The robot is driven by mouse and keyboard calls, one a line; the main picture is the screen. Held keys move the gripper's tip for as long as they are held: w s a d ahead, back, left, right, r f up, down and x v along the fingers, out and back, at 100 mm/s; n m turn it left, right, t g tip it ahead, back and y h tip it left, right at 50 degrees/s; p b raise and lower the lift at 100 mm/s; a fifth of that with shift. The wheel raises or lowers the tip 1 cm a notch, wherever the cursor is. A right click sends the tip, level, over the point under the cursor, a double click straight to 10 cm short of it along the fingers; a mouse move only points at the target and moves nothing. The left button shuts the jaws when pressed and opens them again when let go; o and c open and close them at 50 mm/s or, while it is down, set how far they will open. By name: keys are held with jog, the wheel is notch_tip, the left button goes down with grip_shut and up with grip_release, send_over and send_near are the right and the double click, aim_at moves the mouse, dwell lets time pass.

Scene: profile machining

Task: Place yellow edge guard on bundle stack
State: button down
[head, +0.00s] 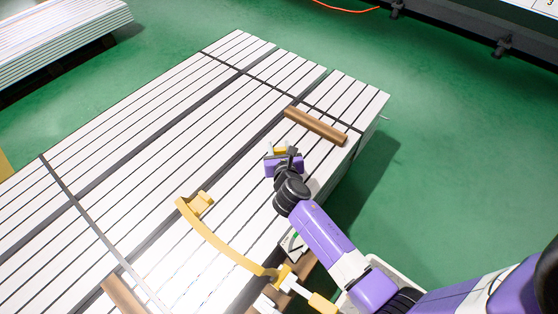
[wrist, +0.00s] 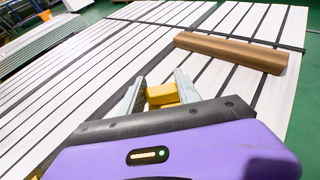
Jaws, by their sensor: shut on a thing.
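A yellow edge guard (wrist: 163,95) is between the two fingers of my gripper (wrist: 158,94) in the wrist view. It also shows as a small yellow piece (head: 280,150) at my gripper (head: 283,158) in the head view. My gripper is shut on it, over the right part of the bundle stack (head: 150,160), a wide stack of white profiles with dark straps. The stack also fills much of the wrist view (wrist: 100,75). I cannot tell whether the guard touches the profiles. Its lower part is hidden by my gripper's body.
A brown edge piece (head: 315,126) lies on the stack just beyond my gripper, also in the wrist view (wrist: 230,51). Another brown piece (head: 122,296) lies at the bottom left. A curved yellow tool (head: 220,243) lies across the near side. Green floor (head: 420,190) is clear to the right.

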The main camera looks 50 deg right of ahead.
jog(key=shift+f+b, duration=1.3)
jog(key=shift+f, duration=0.95)
jog(key=shift+f, duration=0.1)
jog(key=shift+f, duration=0.1)
jog(key=c, duration=0.9)
grip_release()
jog(key=shift+o, duration=0.2)
